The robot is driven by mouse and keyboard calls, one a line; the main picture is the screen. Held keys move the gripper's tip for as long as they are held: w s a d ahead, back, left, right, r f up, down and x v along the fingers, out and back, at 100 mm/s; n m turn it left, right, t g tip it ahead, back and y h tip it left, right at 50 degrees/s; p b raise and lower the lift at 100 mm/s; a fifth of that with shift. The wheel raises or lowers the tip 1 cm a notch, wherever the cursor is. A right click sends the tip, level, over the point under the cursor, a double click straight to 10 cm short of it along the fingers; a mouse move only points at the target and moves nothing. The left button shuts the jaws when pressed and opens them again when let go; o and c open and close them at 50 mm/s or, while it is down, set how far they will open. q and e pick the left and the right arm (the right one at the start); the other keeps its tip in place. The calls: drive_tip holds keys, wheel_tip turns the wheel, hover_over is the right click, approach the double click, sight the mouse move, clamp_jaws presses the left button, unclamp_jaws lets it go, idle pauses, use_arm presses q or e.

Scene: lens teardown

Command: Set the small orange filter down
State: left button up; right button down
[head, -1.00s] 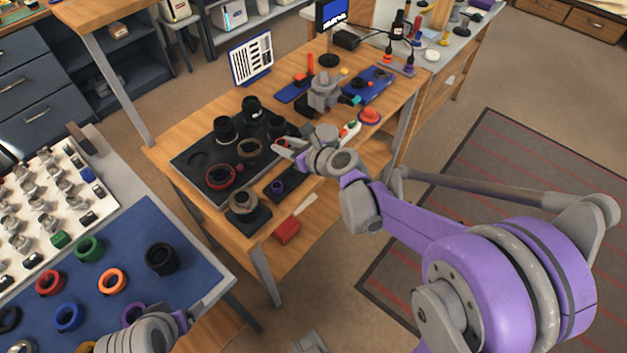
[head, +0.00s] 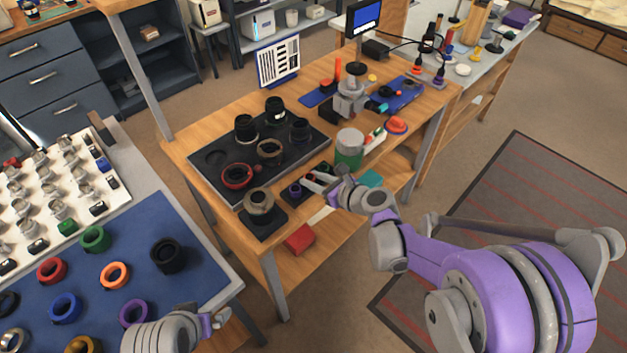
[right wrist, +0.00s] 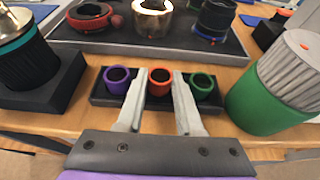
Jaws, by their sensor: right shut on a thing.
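The small orange filter (right wrist: 160,77) is a ring between the fingers of my right gripper (right wrist: 160,92) in the right wrist view. It is at the middle of a small black holder (right wrist: 103,98), with a small purple ring (right wrist: 117,78) to its left and a small green ring (right wrist: 203,85) to its right. The fingers are closed on its two sides. I cannot tell whether its underside bears on the holder. In the head view my right gripper (head: 310,183) reaches the holder at the table's front edge. My left gripper (head: 216,319) is over the blue mat's near edge; its jaws are unclear.
A green jar with a grey lid (head: 349,148) stands close right of the holder. A black lens tray (head: 215,185) lies behind, and a lens on a black block (head: 259,201) stands to the left. The blue mat (head: 190,210) carries several larger rings.

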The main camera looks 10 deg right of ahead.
drive_tip(key=shift+f, duration=0.1)
drive_tip(key=shift+f, duration=0.15)
drive_tip(key=c, duration=0.8)
unclamp_jaws()
drive_tip(key=shift+c, duration=0.2)
